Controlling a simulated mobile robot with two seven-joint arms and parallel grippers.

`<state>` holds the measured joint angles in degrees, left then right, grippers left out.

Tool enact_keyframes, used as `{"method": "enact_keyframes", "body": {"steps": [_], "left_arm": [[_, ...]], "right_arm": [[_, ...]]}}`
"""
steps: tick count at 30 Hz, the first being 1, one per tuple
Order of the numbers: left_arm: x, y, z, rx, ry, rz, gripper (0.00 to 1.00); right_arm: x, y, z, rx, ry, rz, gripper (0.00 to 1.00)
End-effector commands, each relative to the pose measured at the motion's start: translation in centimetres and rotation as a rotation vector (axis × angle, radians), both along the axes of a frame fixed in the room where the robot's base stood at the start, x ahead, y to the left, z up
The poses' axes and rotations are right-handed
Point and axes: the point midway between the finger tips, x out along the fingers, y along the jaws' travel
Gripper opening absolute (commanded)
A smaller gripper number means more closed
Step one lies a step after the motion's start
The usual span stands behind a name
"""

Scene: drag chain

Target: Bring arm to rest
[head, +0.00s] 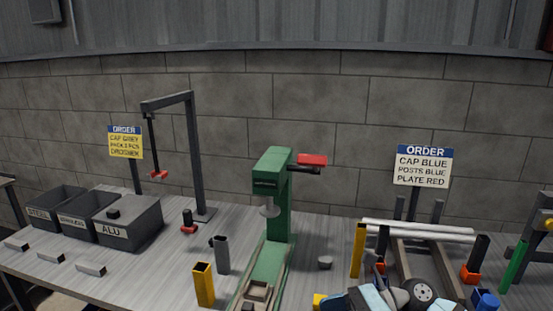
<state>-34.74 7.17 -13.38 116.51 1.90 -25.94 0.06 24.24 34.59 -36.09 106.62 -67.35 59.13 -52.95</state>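A green press (278,190) with a red-ended lever (312,160) stands upright mid-bench.
The grey bench (150,278) holds bins marked STEEL (50,205) and ALU (128,232) at left. A dark frame (195,150) hangs a red-tipped tool (157,174). Yellow (203,285) and grey (222,255) posts stand near the press. Silver rods (420,232) lie right.

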Motion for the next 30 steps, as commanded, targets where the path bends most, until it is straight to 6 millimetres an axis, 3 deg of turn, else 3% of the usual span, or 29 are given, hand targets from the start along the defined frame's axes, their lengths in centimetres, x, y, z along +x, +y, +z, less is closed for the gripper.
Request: {"method": "enact_keyframes", "body": {"steps": [3,8,11,14,18,23,24,28,30], "left_arm": [[0.0,0.0,0.0,0.0,0.0,0.0,0.71],[0.0,0.0,0.0,-0.001,-0.001,0.001,0.71],[0.0,0.0,0.0,-0.001,-0.001,0.001,0.71],[0.0,0.0,0.1,-0.002,0.0,0.001,0.71],[0.0,0.0,0.1,-0.002,0.0,0.001,0.71],[0.0,-0.1,0.1,-0.002,-0.001,0.001,0.71],[0.0,-0.1,0.1,-0.002,-0.001,0.001,0.71],[0.0,-0.1,0.1,-0.002,-0.001,0.001,0.71],[0.0,0.0,2.7,0.003,0.001,-0.001,0.71]], "right_arm": [[-1.1,1.8,-0.1,0.305,0.368,-0.182,0.68],[-1.0,0.7,-2.1,0.684,0.923,-0.434,0.68],[-1.3,-1.3,-5.5,0.908,1.293,-0.591,0.68],[-2.8,-3.6,-10.3,1.123,1.665,-0.745,0.68],[-6.6,-5.9,-17.1,1.376,2.106,-0.929,0.68],[-11.9,-7.2,-22.9,1.592,2.472,-1.091,0.68],[-13.3,-7.4,-24.0,-1.547,-2.406,1.062,0.68],[-18.0,-7.7,-27.2,-1.397,-2.175,0.966,0.68],[-17.2,-7.8,-24.0,-1.418,-2.203,0.977,0.68]]}}
